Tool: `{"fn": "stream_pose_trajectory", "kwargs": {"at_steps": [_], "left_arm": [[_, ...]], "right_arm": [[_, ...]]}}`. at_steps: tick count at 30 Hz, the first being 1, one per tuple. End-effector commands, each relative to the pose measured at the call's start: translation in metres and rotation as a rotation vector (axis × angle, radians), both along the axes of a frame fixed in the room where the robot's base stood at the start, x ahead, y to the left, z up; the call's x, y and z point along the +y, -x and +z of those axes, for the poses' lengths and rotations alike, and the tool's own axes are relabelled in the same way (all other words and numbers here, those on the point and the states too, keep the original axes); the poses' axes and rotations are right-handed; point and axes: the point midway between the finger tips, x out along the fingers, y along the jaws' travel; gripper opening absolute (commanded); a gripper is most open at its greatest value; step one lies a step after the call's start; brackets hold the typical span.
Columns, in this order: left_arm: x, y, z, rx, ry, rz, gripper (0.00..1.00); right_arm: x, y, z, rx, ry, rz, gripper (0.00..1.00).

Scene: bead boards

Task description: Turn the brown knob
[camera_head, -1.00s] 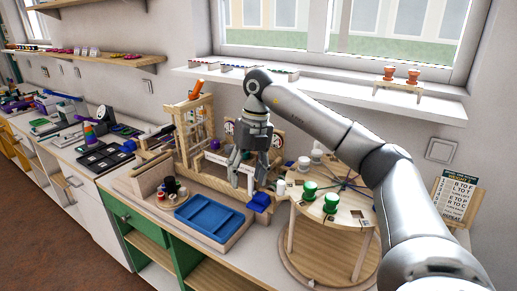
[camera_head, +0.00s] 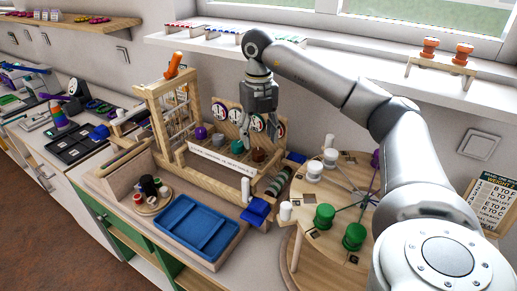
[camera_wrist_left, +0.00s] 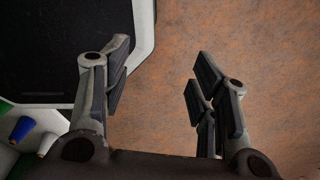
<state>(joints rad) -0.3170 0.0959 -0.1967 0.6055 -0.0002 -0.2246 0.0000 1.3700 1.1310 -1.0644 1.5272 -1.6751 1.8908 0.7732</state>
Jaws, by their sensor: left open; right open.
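The brown knob (camera_head: 258,155) appears as a small brown round shape at the right of a row of knobs on a wooden stand with dials, in the head view. My right gripper (camera_head: 259,138) points down just above and behind it, with its fingers apart and empty. I cannot tell whether they touch the knob. My left gripper (camera_wrist_left: 163,62) shows only in the left wrist view, open and empty over a brown floor.
A purple knob (camera_head: 201,132) sits at the left of the row. A blue tray (camera_head: 197,228) lies in front. A round wooden table with green pieces (camera_head: 324,215) stands to the right. A wooden frame (camera_head: 160,100) rises on the left.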

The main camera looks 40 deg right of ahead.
Motion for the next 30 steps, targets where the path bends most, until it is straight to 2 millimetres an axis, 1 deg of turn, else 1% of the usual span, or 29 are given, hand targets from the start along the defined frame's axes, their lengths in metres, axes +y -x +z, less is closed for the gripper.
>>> {"fn": "stream_pose_trajectory", "kwargs": {"at_steps": [1,2,4,7,9,12,14,17,21,22,23,27,30], "left_arm": [[0.002,0.003,0.002,0.004,-0.002,0.000,0.54],[0.002,0.003,0.003,0.004,-0.002,0.000,0.54],[0.000,0.001,0.005,-0.001,0.000,0.000,0.54],[-0.009,-0.012,0.007,-0.020,0.012,0.003,0.54],[-0.017,-0.025,0.009,-0.039,0.022,0.005,0.54],[-0.025,-0.037,0.011,-0.059,0.033,0.004,0.54],[-0.026,-0.039,0.011,-0.061,0.034,0.003,0.54],[-0.024,-0.036,0.010,-0.056,0.032,0.002,0.54],[-0.019,-0.026,0.009,-0.041,0.025,0.001,0.54],[-0.019,-0.024,0.009,-0.038,0.024,0.000,0.54],[-0.018,-0.022,0.009,-0.035,0.023,0.000,0.54],[-0.015,-0.016,0.009,-0.026,0.019,-0.001,0.54],[-0.015,-0.016,0.009,-0.026,0.019,0.000,0.54]], "right_arm": [[-0.001,0.001,-0.010,0.004,0.001,-0.001,0.54],[-0.001,0.001,-0.016,0.004,0.000,-0.001,0.54],[0.000,0.001,-0.028,0.004,0.001,-0.001,0.54],[0.000,0.001,-0.042,0.002,0.000,-0.001,0.54],[0.000,0.000,-0.050,0.001,0.001,-0.001,0.54],[0.000,0.000,-0.057,0.000,0.000,-0.001,0.54],[0.000,0.000,-0.059,-0.001,0.000,-0.001,0.54],[0.000,0.000,-0.060,-0.001,-0.001,0.000,0.54],[0.000,0.000,-0.060,-0.001,-0.001,-0.001,0.54],[0.000,0.000,-0.060,-0.001,-0.001,-0.001,0.53],[0.000,0.000,-0.060,-0.001,-0.001,-0.001,0.49],[0.000,0.000,-0.060,-0.001,-0.001,-0.001,0.31],[0.000,0.000,-0.060,-0.001,-0.001,-0.001,0.18]]}}
